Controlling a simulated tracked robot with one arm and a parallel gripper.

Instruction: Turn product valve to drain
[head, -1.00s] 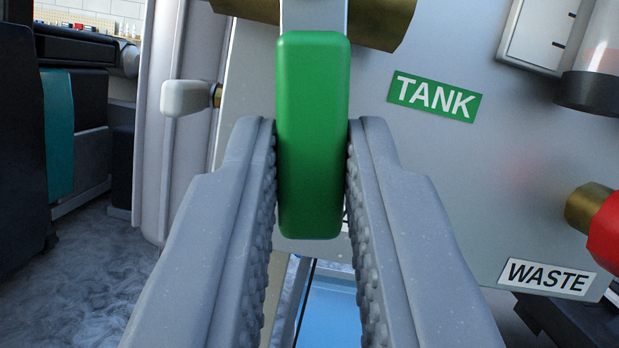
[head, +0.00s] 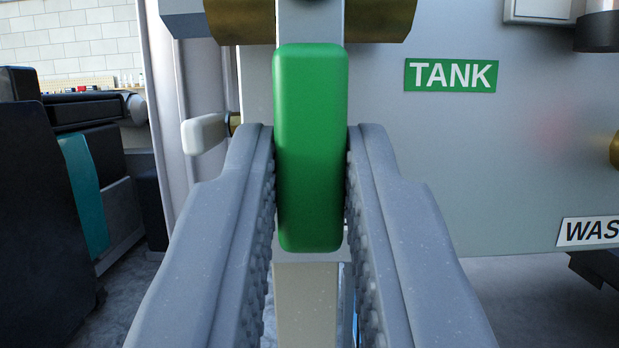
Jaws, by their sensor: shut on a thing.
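The product valve's green handle (head: 311,150) hangs down, nearly vertical in the picture, from a grey stem below a brass valve body (head: 378,18). My gripper (head: 311,195) is shut on the green handle, with one ribbed grey finger against each side. A green TANK label (head: 451,76) is on the grey panel to the right of the handle. No drain label shows in this view.
The grey panel (head: 520,160) fills the right side. A partly cut-off WASTE label (head: 590,232) is at its lower right. A small white-knobbed valve (head: 205,133) sticks out to the left. Black and teal equipment (head: 82,190) stands at the far left, with floor between.

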